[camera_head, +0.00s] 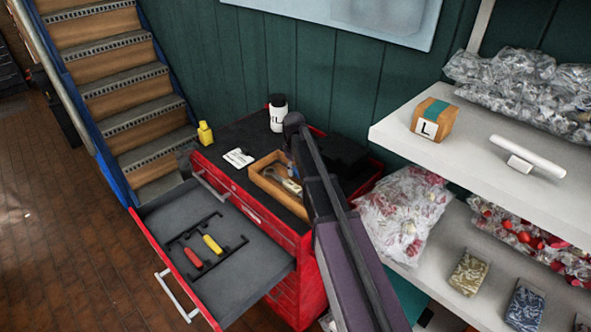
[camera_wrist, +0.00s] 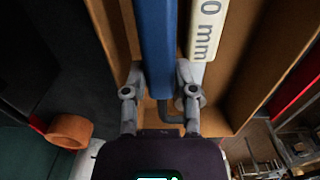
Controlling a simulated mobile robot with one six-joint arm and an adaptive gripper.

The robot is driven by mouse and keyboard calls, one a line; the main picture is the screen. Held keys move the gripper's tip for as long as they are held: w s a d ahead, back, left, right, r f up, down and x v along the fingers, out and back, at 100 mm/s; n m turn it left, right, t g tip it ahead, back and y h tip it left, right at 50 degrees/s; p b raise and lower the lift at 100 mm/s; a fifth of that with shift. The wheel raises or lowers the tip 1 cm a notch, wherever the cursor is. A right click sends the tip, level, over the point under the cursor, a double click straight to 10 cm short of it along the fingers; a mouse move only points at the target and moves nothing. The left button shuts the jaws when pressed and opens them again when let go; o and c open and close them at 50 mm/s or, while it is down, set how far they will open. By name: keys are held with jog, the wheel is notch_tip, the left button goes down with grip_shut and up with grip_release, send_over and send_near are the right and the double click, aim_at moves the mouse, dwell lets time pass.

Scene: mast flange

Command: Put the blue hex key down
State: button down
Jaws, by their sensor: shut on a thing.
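The blue hex key (camera_wrist: 157,45) has a long blue handle and a dark bent end in the wrist view. My gripper (camera_wrist: 160,80) is shut on it, with one finger on each side of the handle. The key is over or inside a wooden tray (camera_wrist: 245,85); I cannot tell whether it touches the bottom. A cream strip (camera_wrist: 204,30) marked "0 mm" lies right beside the key. In the head view the wooden tray (camera_head: 269,194) sits on the red tool cabinet (camera_head: 240,205), and my arm hides part of it.
An open drawer (camera_head: 255,270) holds a black rack with a red-handled tool (camera_head: 193,257) and a yellow-handled tool (camera_head: 212,244). A white bottle (camera_head: 278,118), yellow bottle (camera_head: 205,133) and white card (camera_head: 238,158) stand or lie on the cabinet top. Shelves (camera_head: 470,175) are at right.

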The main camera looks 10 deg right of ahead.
jog(key=shift+f+b, duration=0.5)
jog(key=shift+f, duration=0.1)
jog(key=c, duration=0.7)
grip_release()
jog(key=shift+r, duration=0.15)
notch_tip(320, 180, up, 13)
jog(key=p, duration=1.3)
jog(key=s+m, duration=0.2)
jog(key=s, duration=0.7)
jog(key=s+m, duration=0.2)
jog(key=s, duration=0.7)
jog(key=s+m, duration=0.2)
jog(key=s, duration=0.7)
jog(key=shift+d+m, duration=0.25)
jog(key=shift+m, duration=0.15)
